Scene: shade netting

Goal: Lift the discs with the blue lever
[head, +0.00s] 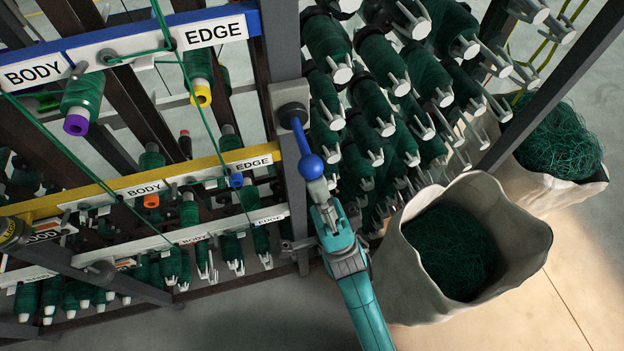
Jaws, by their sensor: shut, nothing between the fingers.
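The blue lever (301,139) hangs from a round grey pivot on the upright post, slanting down to a ball knob. My gripper (318,186) is shut and empty, its tips right at the lower edge of the knob. I cannot tell whether they touch it. Small grey discs (107,56) sit along the blue-edged rail (150,38) beside the BODY and EDGE labels, with green yarn running past them. The discs are too small to tell whether they are raised or closed.
A yellow rail (110,185) and more labelled rails with green bobbins lie below. A creel of green spools (385,80) stands behind the post (285,170). Two pale sacks of green netting, one near (400,270) and one far (590,190), stand right of my arm.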

